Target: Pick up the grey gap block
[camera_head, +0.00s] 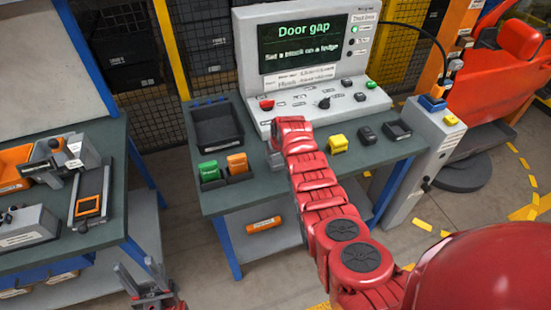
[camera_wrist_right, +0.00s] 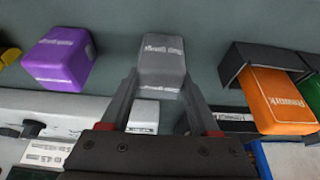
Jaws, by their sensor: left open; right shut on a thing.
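The grey gap block (camera_wrist_right: 162,62) sits between the fingertips of my right gripper (camera_wrist_right: 160,88) in the right wrist view, with pale lettering on its faces. The right gripper is shut on it. In the head view my red right arm reaches over the green bench, and its forearm hides most of the hand and the block; the right gripper (camera_head: 275,160) shows only as a small grey part at the bench. I cannot tell whether the block touches the bench. My left gripper (camera_head: 147,286) is open and empty, low in the gap between the two benches.
Beside the held block are a purple block (camera_wrist_right: 60,58) and an orange block (camera_wrist_right: 280,100) in a black holder. On the bench (camera_head: 220,200) stand a black tray (camera_head: 216,126), a green block (camera_head: 208,171), a yellow block (camera_head: 338,143) and the "Door gap" console (camera_head: 305,60).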

